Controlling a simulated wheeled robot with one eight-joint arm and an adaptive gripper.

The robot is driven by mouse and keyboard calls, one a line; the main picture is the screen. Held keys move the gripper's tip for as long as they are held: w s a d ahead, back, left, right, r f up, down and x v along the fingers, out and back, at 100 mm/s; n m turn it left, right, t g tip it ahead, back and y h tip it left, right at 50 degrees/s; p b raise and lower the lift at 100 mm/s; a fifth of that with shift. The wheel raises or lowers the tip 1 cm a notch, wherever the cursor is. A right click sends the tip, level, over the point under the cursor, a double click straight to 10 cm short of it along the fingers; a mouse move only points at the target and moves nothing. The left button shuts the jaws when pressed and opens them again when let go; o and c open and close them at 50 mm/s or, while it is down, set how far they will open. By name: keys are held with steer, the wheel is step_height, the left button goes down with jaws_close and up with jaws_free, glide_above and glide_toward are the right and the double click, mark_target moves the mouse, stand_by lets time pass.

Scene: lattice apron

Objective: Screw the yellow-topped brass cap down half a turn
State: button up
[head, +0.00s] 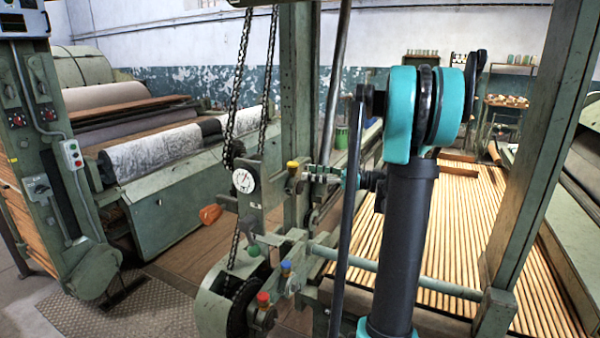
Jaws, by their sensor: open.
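The yellow-topped brass cap (293,165) sits on the green machine frame, just right of the round dial gauge. My gripper (308,178) is level with it and comes in from the right, its fingertips at or very near the cap's brass side. The gripper is open. Whether the fingers touch the cap or reach around it is too small to tell. My dark arm links hide part of the view to the right of the gripper.
A white dial gauge (243,181) is left of the cap. Blue-topped (286,266), red-topped (263,299) and green-topped (253,250) fittings are below. A chain (240,85) hangs at left. A green upright post (296,100) stands behind. A horizontal rail (400,275) crosses below.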

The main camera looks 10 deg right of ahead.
mark_target(293, 167)
steer(key=shift+x, duration=2.4)
steer(key=c, duration=1.1)
steer(key=shift+c, duration=0.3)
